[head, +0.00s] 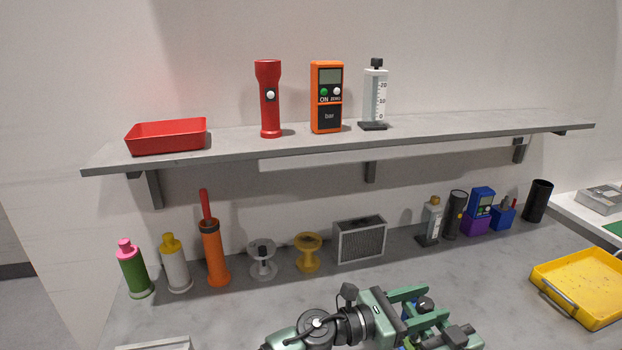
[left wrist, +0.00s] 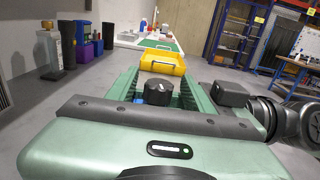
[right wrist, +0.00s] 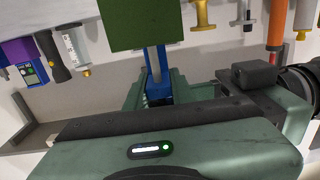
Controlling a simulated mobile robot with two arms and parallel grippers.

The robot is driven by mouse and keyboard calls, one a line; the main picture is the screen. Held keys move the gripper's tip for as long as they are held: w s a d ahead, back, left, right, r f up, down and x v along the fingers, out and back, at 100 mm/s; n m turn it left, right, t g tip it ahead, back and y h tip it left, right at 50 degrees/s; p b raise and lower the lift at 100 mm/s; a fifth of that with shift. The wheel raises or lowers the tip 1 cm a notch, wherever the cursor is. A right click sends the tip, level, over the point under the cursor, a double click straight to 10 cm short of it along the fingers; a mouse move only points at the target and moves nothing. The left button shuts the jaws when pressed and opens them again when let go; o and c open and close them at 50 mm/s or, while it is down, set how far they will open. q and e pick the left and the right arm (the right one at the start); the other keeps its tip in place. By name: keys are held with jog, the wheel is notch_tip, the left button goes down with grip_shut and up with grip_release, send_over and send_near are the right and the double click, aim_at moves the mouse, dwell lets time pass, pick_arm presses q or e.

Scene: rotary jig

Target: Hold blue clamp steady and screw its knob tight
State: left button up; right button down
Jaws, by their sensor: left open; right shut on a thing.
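The black knob (head: 424,304) shows in the head view between the fingers of my left gripper (head: 416,306). In the left wrist view the knob (left wrist: 158,91) sits between the green fingers, which are open; contact cannot be told. The blue clamp (right wrist: 153,82) shows in the right wrist view as an upright blue strip between the fingers of my right gripper (right wrist: 156,98), which is shut on it. In the head view most of the clamp and my right gripper is hidden or cut off at the bottom edge.
A yellow tray (head: 581,287) lies at the right. Orange, grey and green bottles, two spools and a grey vented box (head: 360,240) line the back wall. A shelf (head: 250,146) above holds a red tray, red flashlight, orange meter and gauge. The bench between is clear.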

pick_arm(q)
jog(key=shift+d+r+n+t+y, duration=0.15)
jog(key=shift+n+t+y, duration=0.25)
jog(key=shift+n+t, duration=0.3)
jog(key=n+t+y, duration=0.1)
jog(key=t, duration=0.1)
jog(key=shift+s+n+t, duration=0.1)
jog(key=shift+n+t, duration=0.2)
jog(key=v, duration=1.2)
jog(key=w+a+r+n+t, duration=0.1)
jog(key=w+a+r, duration=0.3)
jog(key=r, duration=0.4)
jog(key=w+a+r+n+t, duration=0.2)
jog(key=w+a+r+n, duration=0.1)
jog(key=r, duration=0.5)
jog(key=w+a+r+n+t, duration=0.2)
jog(key=w+a+r, duration=0.3)
jog(key=r, duration=0.3)
jog(key=shift+a+n, duration=0.6)
jog(key=shift+a, duration=0.25)
